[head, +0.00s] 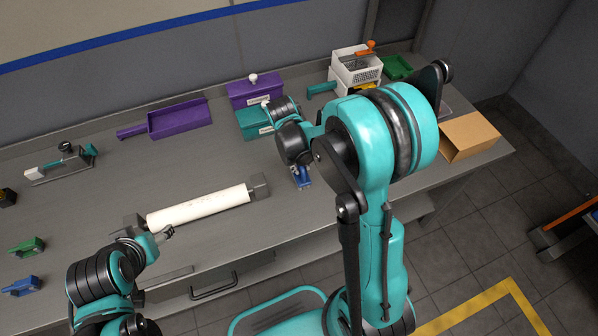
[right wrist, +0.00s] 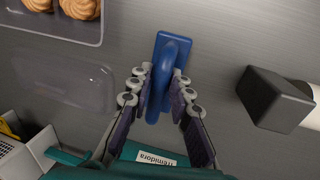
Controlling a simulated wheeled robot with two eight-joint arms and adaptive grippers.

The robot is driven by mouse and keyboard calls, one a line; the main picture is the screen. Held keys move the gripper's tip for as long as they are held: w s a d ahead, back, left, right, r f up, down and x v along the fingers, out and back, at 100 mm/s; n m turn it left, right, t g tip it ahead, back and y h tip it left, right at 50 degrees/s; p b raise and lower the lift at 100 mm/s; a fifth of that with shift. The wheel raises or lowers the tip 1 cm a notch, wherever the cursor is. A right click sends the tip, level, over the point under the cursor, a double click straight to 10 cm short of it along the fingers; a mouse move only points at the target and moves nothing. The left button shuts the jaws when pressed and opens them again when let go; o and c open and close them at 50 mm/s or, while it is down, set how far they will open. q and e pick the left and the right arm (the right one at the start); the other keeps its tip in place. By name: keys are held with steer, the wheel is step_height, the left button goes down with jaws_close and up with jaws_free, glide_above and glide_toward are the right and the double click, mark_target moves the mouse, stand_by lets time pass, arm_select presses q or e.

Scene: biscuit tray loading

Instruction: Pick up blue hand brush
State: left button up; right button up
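The blue hand brush (right wrist: 172,48) lies on the grey table in the right wrist view, its curved handle pointing toward my right gripper. My right gripper (right wrist: 161,80) has one finger on each side of the handle, and a small gap seems to show at the right pad. In the head view the brush (head: 302,181) shows just below my right gripper (head: 299,165), partly covered by it. My left gripper (head: 163,235) is near the table's front edge, beside the left end of the white roll. Its fingers are too small to judge.
A white roll (head: 198,207) on dark end blocks lies left of the brush. A cardboard box (head: 470,137) is at the right end. A biscuit tray (right wrist: 70,39) shows near the brush.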

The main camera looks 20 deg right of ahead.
jaws_close()
steer(key=shift+r+p, duration=0.3)
steer(key=shift+r, duration=0.3)
step_height(320, 180, up, 3)
steer(key=shift+f+p, duration=0.1)
steer(key=shift+p, duration=0.55)
steer(key=s+d+r+p, duration=0.3)
steer(key=s+d+r, duration=0.2)
steer(key=s, duration=0.5)
step_height(320, 180, up, 2)
steer(key=shift+d, duration=0.25)
steer(key=shift+s, duration=0.1)
